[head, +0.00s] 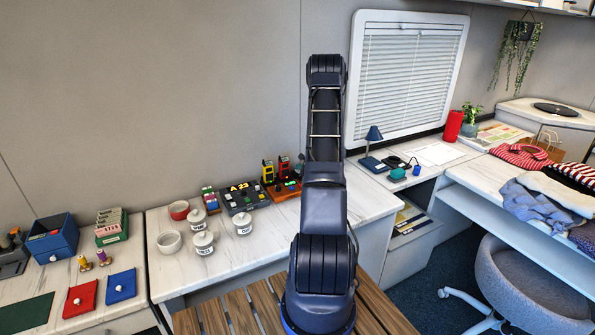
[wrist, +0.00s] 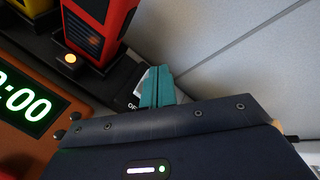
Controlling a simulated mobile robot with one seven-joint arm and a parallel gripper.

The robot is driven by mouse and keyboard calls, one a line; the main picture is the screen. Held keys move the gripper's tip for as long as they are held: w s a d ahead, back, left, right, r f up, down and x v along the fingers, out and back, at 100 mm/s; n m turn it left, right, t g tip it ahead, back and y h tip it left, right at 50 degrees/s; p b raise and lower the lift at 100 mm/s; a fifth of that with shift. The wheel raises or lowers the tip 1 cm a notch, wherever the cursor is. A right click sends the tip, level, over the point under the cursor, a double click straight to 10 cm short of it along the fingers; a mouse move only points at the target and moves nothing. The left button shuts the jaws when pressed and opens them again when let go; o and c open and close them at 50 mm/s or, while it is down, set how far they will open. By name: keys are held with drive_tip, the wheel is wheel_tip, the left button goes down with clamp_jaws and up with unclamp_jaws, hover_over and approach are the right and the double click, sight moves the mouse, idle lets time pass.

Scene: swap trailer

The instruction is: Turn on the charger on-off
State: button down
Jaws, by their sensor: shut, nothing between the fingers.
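The charger (wrist: 115,82) is a black base in the upper left of the wrist view. It holds a red-and-black unit (wrist: 98,32) and a yellow unit beside it, with an orange lamp lit in front of the red one. A partly visible "OF" label is on the charger's near right end. My gripper (wrist: 157,86) has teal fingertips, shut and empty, right beside that label. The fingers hide the switch area, and I cannot tell whether they touch it or how the switch is set. In the head view the red unit (head: 284,165) shows left of my arm, which hides my gripper.
A brown-framed green digital display (wrist: 27,103) stands close left of my fingers. The wall (wrist: 235,75) is close on the right.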

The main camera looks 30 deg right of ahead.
drive_tip(key=shift+s+r, duration=0.25)
drive_tip(key=shift+r, duration=0.5)
drive_tip(key=shift+s+r, duration=0.3)
drive_tip(key=shift+r, duration=0.5)
drive_tip(key=shift+s+r, duration=0.25)
drive_tip(key=shift+r, duration=0.5)
drive_tip(key=shift+s+r, duration=0.3)
drive_tip(key=shift+r, duration=0.5)
